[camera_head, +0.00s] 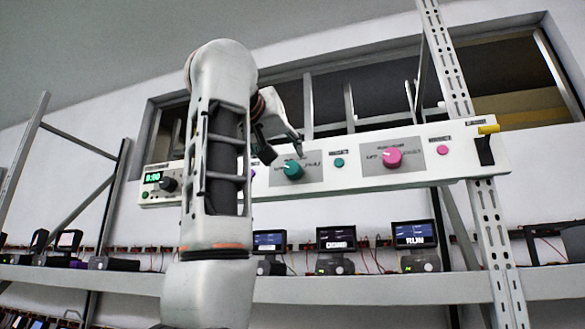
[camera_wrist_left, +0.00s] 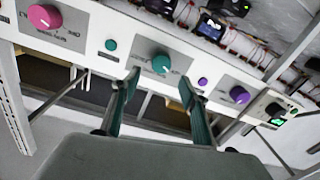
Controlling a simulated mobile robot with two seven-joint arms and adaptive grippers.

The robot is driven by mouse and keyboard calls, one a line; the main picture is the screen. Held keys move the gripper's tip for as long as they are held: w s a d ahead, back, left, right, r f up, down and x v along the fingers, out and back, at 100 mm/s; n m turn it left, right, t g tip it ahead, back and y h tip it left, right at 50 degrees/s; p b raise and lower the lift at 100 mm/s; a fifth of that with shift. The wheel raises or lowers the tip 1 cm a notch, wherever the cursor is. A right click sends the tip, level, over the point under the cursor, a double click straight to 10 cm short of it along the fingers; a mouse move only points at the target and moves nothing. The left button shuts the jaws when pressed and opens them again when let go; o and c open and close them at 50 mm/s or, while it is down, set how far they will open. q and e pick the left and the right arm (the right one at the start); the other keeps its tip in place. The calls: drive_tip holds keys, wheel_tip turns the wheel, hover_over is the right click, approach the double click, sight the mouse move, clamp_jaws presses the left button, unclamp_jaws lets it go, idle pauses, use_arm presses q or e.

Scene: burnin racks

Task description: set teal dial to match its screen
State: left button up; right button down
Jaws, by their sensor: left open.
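The teal dial (camera_head: 293,169) is a round knob on a grey plate on the long white panel. It also shows in the left wrist view (camera_wrist_left: 160,63), just beyond and between my fingertips. My left gripper (camera_head: 284,142) is open, its fingers just above the dial in the head view. In the left wrist view its two dark fingers (camera_wrist_left: 160,84) stand apart with nothing between them. Below the panel, screens stand on a shelf: a left one (camera_head: 269,241), a middle one (camera_head: 337,238) with blurred text, and a right one (camera_head: 414,234) reading RUN. My right gripper is out of view.
A pink dial (camera_head: 392,158) sits right of the teal one. A purple dial (camera_wrist_left: 240,95) is mostly hidden by my arm in the head view. A small teal button (camera_head: 339,162), a black knob (camera_head: 169,184) and a yellow-topped switch (camera_head: 487,130) are also on the panel.

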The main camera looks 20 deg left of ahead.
sight(291, 168)
use_arm(q)
drive_tip(key=w+p, duration=0.1)
drive_tip(key=w, duration=0.2)
drive_tip(key=shift+w+a+f, duration=0.1)
drive_tip(key=shift+a, duration=0.05)
drive_tip(key=shift+w+p, duration=0.55)
drive_tip(key=shift+w, duration=1)
drive_tip(key=shift+w+f, duration=0.1)
drive_tip(key=shift+w, duration=0.35)
drive_tip(key=c, duration=1.1)
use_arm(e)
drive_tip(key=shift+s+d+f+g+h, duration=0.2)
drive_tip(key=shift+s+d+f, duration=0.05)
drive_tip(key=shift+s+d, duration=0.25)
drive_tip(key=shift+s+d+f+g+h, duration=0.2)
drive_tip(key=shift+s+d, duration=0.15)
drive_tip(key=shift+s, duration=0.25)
